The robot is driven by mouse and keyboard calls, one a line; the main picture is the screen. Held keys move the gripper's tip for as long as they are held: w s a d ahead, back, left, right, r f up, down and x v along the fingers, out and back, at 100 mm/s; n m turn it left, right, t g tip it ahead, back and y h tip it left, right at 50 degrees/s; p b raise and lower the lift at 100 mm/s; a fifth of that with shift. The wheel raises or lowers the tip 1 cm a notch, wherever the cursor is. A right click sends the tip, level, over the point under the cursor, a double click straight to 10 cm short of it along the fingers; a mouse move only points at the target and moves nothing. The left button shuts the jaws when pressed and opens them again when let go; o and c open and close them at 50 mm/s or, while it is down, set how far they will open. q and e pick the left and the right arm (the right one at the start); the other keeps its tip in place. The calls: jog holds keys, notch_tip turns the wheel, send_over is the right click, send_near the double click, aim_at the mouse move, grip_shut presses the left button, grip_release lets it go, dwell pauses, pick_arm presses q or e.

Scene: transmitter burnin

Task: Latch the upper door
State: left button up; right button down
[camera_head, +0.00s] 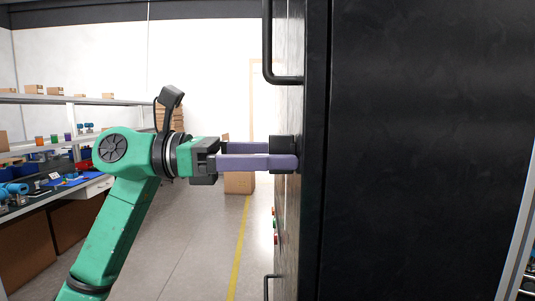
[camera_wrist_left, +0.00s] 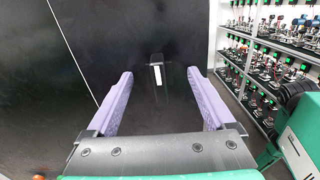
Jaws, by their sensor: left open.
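The black cabinet (camera_head: 420,150) fills the right half of the head view, with its front seen at a steep angle. The upper door (camera_head: 289,100) appears closed and carries a long black bar handle (camera_head: 267,45). A black latch block (camera_head: 281,141) stands out from the front at mid height. My left gripper (camera_head: 283,156) is level and points at the front, its purple fingers beside the block. In the left wrist view the gripper (camera_wrist_left: 160,80) is open, and a small dark latch piece with a white strip (camera_wrist_left: 157,73) shows between the fingers. Contact cannot be told. My right gripper is not in view.
A second handle (camera_head: 267,287) sits lower on the cabinet. A workbench with shelves (camera_head: 75,100) runs along the left. A cardboard box (camera_head: 239,184) stands on the floor behind the gripper. The aisle floor (camera_head: 190,240) is clear. Racks of devices (camera_wrist_left: 275,60) show in the wrist view.

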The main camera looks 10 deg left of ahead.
pick_arm(q)
jog(key=v, duration=0.6)
jog(key=shift+b, duration=0.45)
jog(key=shift+w, duration=0.1)
